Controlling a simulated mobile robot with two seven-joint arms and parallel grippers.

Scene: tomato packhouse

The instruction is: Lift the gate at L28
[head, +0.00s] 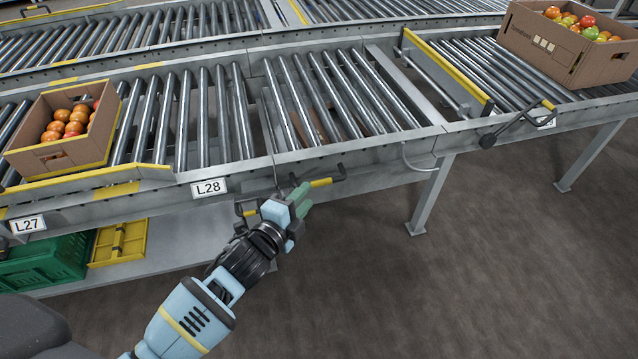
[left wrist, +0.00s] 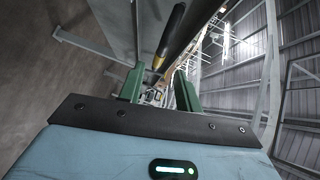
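The L28 label (head: 209,187) is on the conveyor's front rail. To its right, a black handle with a yellow grip (head: 321,182) sticks out below the rail. The roller section (head: 340,95) above it lies level with the line, and I take it for the gate. My left gripper (head: 301,199) is at the handle, its green fingers just left of and below the yellow grip. In the left wrist view the fingers (left wrist: 160,90) are apart, with a black and yellow bar (left wrist: 170,38) ahead between them. I cannot tell whether they touch it. My right gripper is not in view.
An open carton of tomatoes (head: 62,145) sits on the rollers at left, near the L27 label (head: 28,224). Another carton (head: 570,50) is at upper right. A yellow-edged raised bar (head: 447,68) stands between. A green crate (head: 45,262) is below. The floor at right is clear.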

